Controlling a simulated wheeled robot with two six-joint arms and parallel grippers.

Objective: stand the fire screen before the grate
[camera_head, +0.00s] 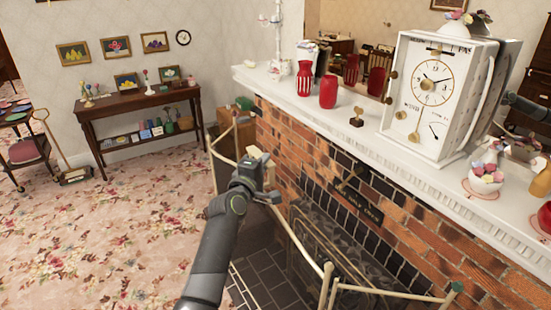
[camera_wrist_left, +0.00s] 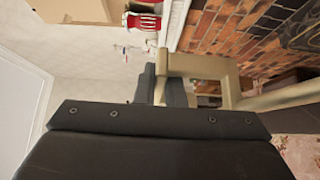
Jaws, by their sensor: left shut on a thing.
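The fire screen (camera_head: 299,238) is a brass-coloured folding frame with thin rails and posts, in front of the hearth in the head view. My left gripper (camera_head: 262,174) is shut at its top on a pale cream handle. In the left wrist view the handle (camera_wrist_left: 205,62) is a squared loop at the fingers, with a pale bar (camera_wrist_left: 280,97) running right. My forearm hides part of the screen's lower left. The grate (camera_head: 335,235) is dark and sits in the fireplace opening behind the screen. Whether the screen's feet touch the floor is hidden.
The brick fireplace (camera_head: 400,215) has a white mantel (camera_head: 350,118) bearing a large clock (camera_head: 433,95), red vases (camera_head: 328,91) and a flower bowl (camera_head: 486,178). Dark hearth tiles (camera_head: 275,270) lie below. A side table (camera_head: 135,100) stands at the back left.

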